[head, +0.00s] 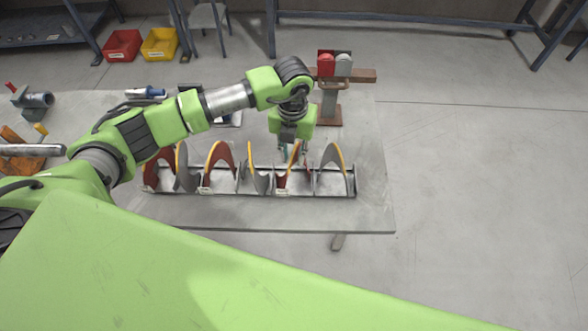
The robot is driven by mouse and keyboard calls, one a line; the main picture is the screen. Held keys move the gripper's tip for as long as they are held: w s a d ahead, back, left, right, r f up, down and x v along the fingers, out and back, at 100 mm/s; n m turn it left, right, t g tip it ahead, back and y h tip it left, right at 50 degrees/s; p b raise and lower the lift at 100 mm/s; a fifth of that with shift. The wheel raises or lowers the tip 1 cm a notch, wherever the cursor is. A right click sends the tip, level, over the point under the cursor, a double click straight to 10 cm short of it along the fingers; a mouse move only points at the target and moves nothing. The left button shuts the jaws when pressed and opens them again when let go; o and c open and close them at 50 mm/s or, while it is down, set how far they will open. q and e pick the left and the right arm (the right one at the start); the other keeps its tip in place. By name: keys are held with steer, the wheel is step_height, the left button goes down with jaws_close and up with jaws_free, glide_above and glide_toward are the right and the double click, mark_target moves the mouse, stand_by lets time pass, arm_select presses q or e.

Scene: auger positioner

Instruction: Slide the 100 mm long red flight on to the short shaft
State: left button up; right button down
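A long grey rack (228,190) on the table holds several curved flights in a row, red ones and grey ones with yellow edges. Red flights show at the left end, left of the middle (219,154) and right of the middle (291,181). Length markings are too small to read. My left gripper (293,159) points down at the right-of-middle red flight, its fingers at that flight's top. Whether they are closed on it is unclear. Behind it a stand (330,100) carries a red and a grey rounded part (344,64); I cannot make out which is the short shaft. My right gripper is out of view.
The grey table (365,205) has bare room right of the rack and along its front edge. Tools and a vice-like item (38,99) lie at the left. Red (122,46) and yellow (160,44) bins stand on the floor behind.

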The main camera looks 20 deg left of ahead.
arm_select(q)
jaws_close()
steer(key=shift+r, duration=0.1)
steer(key=shift+w+r+p, duration=0.15)
steer(key=shift+r+p, duration=0.45)
steer(key=shift+r, duration=0.15)
step_height(320, 180, up, 10)
steer(key=p, duration=0.6)
steer(key=shift+r, duration=0.25)
